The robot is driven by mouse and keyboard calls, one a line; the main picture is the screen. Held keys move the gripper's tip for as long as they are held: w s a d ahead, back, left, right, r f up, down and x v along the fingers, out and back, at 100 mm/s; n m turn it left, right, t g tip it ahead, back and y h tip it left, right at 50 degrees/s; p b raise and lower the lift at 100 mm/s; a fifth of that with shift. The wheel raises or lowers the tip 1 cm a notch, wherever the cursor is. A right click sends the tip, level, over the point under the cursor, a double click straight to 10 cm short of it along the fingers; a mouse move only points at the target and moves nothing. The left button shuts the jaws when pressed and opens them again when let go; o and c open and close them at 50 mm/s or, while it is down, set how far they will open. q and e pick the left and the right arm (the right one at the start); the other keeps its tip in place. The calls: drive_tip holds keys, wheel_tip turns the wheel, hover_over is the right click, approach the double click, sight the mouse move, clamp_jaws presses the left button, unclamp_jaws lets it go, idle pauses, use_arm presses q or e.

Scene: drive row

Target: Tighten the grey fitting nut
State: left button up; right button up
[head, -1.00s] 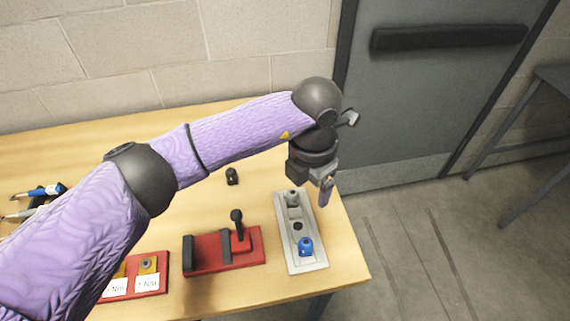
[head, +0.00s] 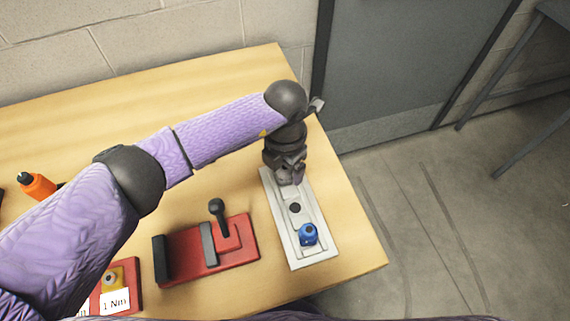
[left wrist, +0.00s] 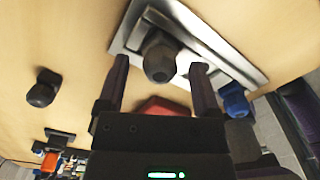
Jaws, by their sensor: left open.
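The grey fitting nut (left wrist: 160,58) stands on the light grey plate (left wrist: 222,50) in the left wrist view, between the spread fingers of my left gripper (left wrist: 160,75). A gap shows on each side of the nut, so the fingers do not seem to touch it. In the head view my left gripper (head: 287,178) points down over the far end of the plate (head: 318,257) and mostly hides the nut. A blue fitting (head: 308,234) sits at the near end of the plate. My right gripper is not in view.
A red fixture (head: 240,250) with a black-knobbed lever stands left of the plate. A red labelled block (head: 133,295) is at the lower left, and an orange-bodied tool (head: 38,186) farther left. The table's right edge is close to the plate.

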use_arm(q)
clamp_jaws()
drive_tip(key=shift+f+m+b, duration=0.15)
drive_tip(key=shift+m+b, duration=0.35)
drive_tip(key=shift+m, duration=0.9)
drive_tip(key=shift+m+b, duration=0.3)
unclamp_jaws()
